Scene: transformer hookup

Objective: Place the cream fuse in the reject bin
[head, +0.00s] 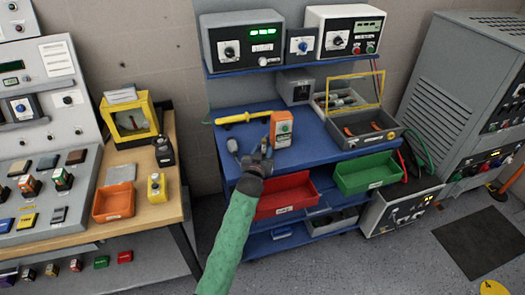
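My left gripper (251,147) is over the front of the blue workbench, with its arm coming up from below. Its fingers look spread apart, with nothing visible between them. It is just left of an orange and grey device (281,129). I cannot make out a cream fuse; it may be hidden or too small. A red bin (283,212) with a white label hangs at the bench front, below and right of the gripper. A green bin (368,173) is to its right. The labels are too small to read, so I cannot tell which is the reject bin. My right gripper is not in view.
A yellow-handled tool (244,118) lies at the bench's back left. An open grey case (352,134) stands at the bench's right. An orange tray (113,202) is on the wooden table at left. A grey cabinet (447,80) is at right. Bare blue benchtop (312,145) shows right of the device.

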